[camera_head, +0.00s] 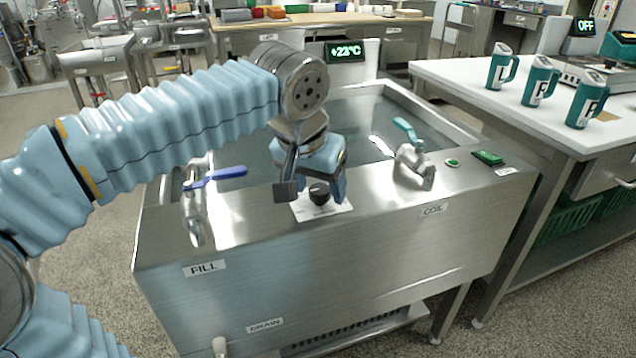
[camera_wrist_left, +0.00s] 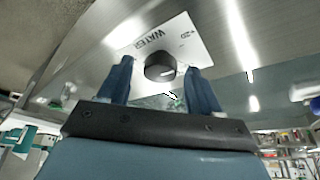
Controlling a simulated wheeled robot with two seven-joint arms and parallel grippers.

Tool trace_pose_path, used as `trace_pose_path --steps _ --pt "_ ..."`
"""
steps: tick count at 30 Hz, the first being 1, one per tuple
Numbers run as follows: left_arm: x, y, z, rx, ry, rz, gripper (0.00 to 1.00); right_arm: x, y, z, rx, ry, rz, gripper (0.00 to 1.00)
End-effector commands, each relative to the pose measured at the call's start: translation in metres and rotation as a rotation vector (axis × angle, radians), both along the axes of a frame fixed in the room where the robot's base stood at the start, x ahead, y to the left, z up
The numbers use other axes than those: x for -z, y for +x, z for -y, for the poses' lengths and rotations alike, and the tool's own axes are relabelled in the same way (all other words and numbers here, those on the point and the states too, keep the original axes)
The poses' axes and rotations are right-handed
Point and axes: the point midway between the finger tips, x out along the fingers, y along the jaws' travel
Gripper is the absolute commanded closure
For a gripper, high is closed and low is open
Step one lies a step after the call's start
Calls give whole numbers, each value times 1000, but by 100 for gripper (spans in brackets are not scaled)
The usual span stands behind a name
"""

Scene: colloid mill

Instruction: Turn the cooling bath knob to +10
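The cooling bath (camera_head: 330,260) is a steel tank with a wide front ledge. Its black knob (camera_head: 320,194) sits on a white dial plate (camera_head: 325,211) on that ledge. The display (camera_head: 346,51) behind the bath reads +23°C. My left gripper (camera_head: 318,190) is over the knob, fingers pointing down. In the left wrist view the knob (camera_wrist_left: 160,68) stands between the two blue fingers, with gaps on both sides, so the gripper is open. The plate (camera_wrist_left: 185,40) there shows WATER and +20; other marks are hidden or unreadable. My right gripper is not in view.
A blue-handled tap (camera_head: 215,177) marked FILL stands left on the ledge. A teal-handled tap (camera_head: 408,130) marked COIL stands right, beside a green button (camera_head: 452,162) and a green switch (camera_head: 488,157). A white-topped table (camera_head: 480,85) with teal mugs is at right.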

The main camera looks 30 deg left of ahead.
Motion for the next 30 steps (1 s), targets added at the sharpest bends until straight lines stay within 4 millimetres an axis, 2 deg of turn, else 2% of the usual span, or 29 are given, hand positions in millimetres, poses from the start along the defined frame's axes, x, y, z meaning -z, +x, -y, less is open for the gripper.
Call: trace_pose_path --steps 1,2,10,20,30 --pt "0 0 0 0 0 0 43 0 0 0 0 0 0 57" --pt "0 0 0 0 0 0 48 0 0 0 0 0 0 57" --pt "0 0 0 0 0 0 89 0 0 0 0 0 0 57" --pt "-1 0 -1 40 -1 0 91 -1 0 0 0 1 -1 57" --pt "-2 0 -2 268 -1 1 91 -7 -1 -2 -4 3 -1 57"
